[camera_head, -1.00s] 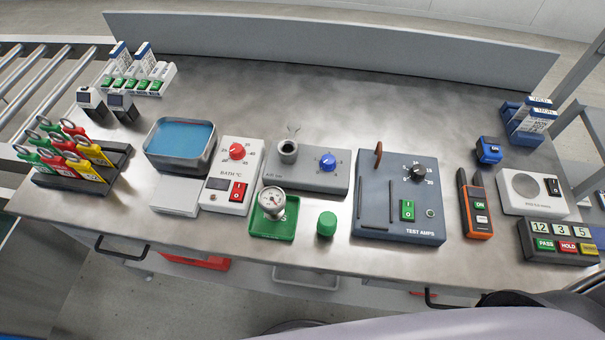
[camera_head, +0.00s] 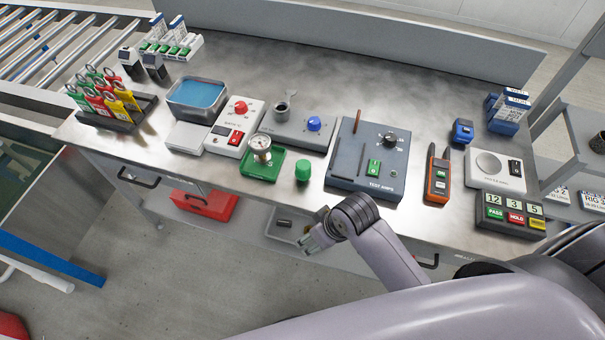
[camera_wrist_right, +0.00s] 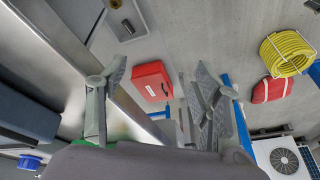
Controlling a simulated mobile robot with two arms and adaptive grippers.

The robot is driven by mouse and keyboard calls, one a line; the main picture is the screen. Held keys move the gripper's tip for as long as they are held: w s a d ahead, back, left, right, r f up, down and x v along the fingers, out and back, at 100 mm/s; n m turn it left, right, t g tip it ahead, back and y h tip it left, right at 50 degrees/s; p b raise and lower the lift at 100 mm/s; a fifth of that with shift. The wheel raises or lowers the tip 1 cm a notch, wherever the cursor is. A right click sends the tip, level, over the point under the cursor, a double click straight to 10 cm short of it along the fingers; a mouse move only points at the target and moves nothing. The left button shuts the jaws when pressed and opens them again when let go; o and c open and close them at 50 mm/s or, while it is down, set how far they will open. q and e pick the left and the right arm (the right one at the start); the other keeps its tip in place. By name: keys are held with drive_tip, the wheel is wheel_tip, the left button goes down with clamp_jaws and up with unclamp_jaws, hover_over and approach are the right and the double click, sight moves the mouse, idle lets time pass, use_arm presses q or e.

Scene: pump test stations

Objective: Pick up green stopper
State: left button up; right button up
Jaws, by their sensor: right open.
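The green stopper (camera_head: 303,170) stands upright on the bench near its front edge, just right of a green tray (camera_head: 262,166) with a round gauge (camera_head: 260,146). My right gripper (camera_head: 306,245) is in front of the bench edge, apart from the stopper and nearer to me. In the right wrist view its two fingers (camera_wrist_right: 155,98) are spread wide with nothing between them. A sliver of green shows at the bottom of that view, mostly hidden; I cannot tell what it is. My left gripper is not in view.
A dark test box (camera_head: 367,160) stands right of the stopper. A grey unit with a blue knob (camera_head: 314,124) is behind it. A red toolbox (camera_head: 205,204) and a grey bin (camera_head: 285,228) sit below the bench. Bare metal lies in front of the stopper.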

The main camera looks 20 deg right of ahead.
drive_tip(key=w+a+r+n+y, duration=0.1)
drive_tip(key=w+a+r+n, duration=0.2)
drive_tip(key=r, duration=0.6)
drive_tip(key=n+g+h, duration=0.3)
drive_tip(key=n+h, duration=0.2)
drive_tip(key=n, duration=0.3)
approach(303, 165)
drive_tip(key=f, duration=0.1)
drive_tip(key=f+p, duration=0.1)
drive_tip(key=f, duration=0.1)
drive_tip(key=d+f, duration=0.1)
drive_tip(key=f, duration=0.1)
drive_tip(key=shift+w+f+p, duration=0.25)
drive_tip(key=shift+p, duration=0.1)
drive_tip(key=f, duration=0.1)
drive_tip(key=f+p, duration=0.1)
drive_tip(key=f, duration=0.2)
drive_tip(key=shift+s+d, duration=0.2)
drive_tip(key=shift+d, duration=0.15)
drive_tip(key=shift+f, duration=0.65)
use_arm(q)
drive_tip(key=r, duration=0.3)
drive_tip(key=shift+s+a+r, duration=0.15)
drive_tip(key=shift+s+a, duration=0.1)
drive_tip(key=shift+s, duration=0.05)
use_arm(e)
drive_tip(key=shift+c, duration=0.5)
